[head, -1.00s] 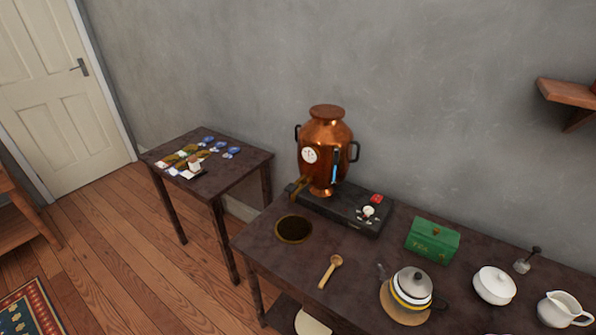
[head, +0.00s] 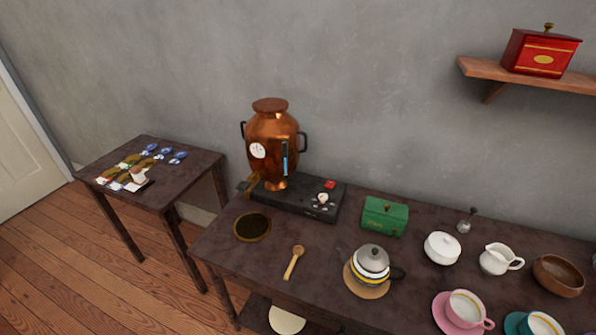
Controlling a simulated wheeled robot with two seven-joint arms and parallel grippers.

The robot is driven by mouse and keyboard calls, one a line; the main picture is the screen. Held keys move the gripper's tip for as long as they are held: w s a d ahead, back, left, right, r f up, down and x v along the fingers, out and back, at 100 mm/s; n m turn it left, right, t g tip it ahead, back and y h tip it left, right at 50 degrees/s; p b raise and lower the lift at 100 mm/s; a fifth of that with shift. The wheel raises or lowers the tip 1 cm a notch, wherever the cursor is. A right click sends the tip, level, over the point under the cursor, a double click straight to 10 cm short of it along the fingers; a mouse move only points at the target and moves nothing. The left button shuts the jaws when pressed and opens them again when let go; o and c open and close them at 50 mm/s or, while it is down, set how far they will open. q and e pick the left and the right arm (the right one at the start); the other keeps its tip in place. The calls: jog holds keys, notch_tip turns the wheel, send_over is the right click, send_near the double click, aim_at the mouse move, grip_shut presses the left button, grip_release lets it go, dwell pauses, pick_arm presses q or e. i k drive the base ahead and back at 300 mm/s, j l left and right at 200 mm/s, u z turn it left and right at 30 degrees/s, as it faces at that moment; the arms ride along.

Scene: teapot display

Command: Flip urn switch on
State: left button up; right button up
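The copper urn (head: 268,150) stands upright on a black base (head: 290,200) at the back of the dark table. A dial and a blue sight gauge are on its front, and a brass tap is at its lower left. A red switch (head: 330,184) sits on the base's top, right of the urn, with a pale knob (head: 322,199) just in front of it. The switch is too small to tell its position. Neither of my grippers is in view.
A round dark drip inset (head: 252,227), wooden spoon (head: 293,262), teapot (head: 372,262) on a round mat, and green box (head: 385,215) are near the urn. A white lidded bowl (head: 442,248), jug (head: 500,259), and cups stand rightward. A shelf (head: 530,75) holds a red box.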

aim_at(330, 184)
jog(key=i+j, duration=0.15)
jog(key=j, duration=0.35)
jog(key=i+j+z, duration=0.1)
jog(key=j, duration=0.4)
jog(key=i+j+z, duration=0.1)
jog(key=j, duration=0.4)
jog(key=i+j, duration=0.1)
jog(key=j, duration=0.4)
